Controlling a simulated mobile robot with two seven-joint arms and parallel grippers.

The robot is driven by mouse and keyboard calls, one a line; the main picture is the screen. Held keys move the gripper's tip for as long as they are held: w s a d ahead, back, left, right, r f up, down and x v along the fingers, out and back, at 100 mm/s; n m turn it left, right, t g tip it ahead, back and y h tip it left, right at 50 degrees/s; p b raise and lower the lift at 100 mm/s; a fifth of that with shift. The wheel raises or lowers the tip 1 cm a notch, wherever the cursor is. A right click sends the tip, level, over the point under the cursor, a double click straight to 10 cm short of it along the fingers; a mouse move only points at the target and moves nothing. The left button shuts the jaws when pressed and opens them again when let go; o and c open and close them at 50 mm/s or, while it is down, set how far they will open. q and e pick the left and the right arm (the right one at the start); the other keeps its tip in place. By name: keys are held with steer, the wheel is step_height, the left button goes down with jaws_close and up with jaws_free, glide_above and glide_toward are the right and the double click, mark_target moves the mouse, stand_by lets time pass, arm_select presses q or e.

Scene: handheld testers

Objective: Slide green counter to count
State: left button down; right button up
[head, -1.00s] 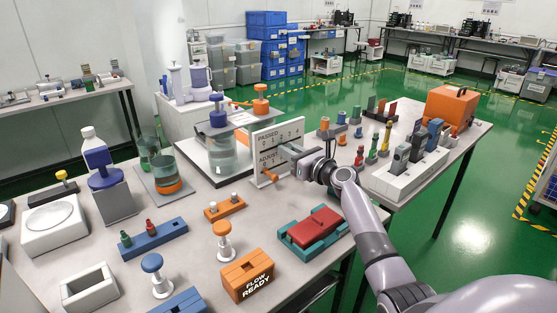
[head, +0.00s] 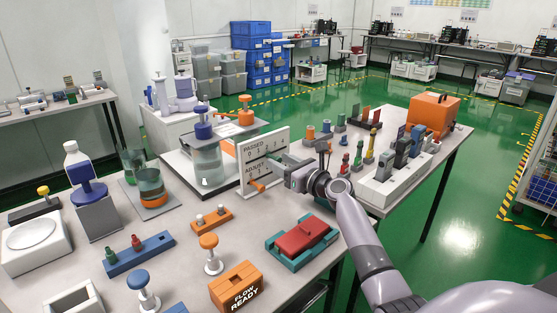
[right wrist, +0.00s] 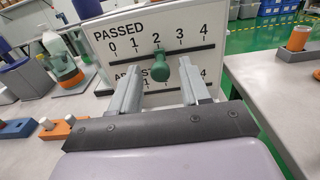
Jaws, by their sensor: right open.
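A white upright board (right wrist: 98,62) carries a PASSED row with marks 0 to 4 above a dark slot, and an ADJUST row below. The green counter (right wrist: 160,67) is a knob on the upper slot, around the mark 2. My right gripper (right wrist: 160,80) is open, its fingers on either side of the green counter, and does not grip it. In the head view the right gripper (head: 284,166) is in front of the board (head: 280,138) and hides part of it. An orange knob (head: 257,186) sits on the lower row at left. My left gripper is not in view.
A glass vessel with a blue cap (head: 207,160) stands behind the board at left. A red block in a teal tray (head: 302,238) lies in front. A white rack of testers (head: 384,192) and an orange case (head: 432,114) are at right.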

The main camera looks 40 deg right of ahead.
mark_target(280, 161)
steer(key=s, duration=0.3)
steer(key=shift+s+d+p, duration=0.15)
steer(key=shift+s+p, duration=0.15)
steer(key=shift+s, duration=0.8)
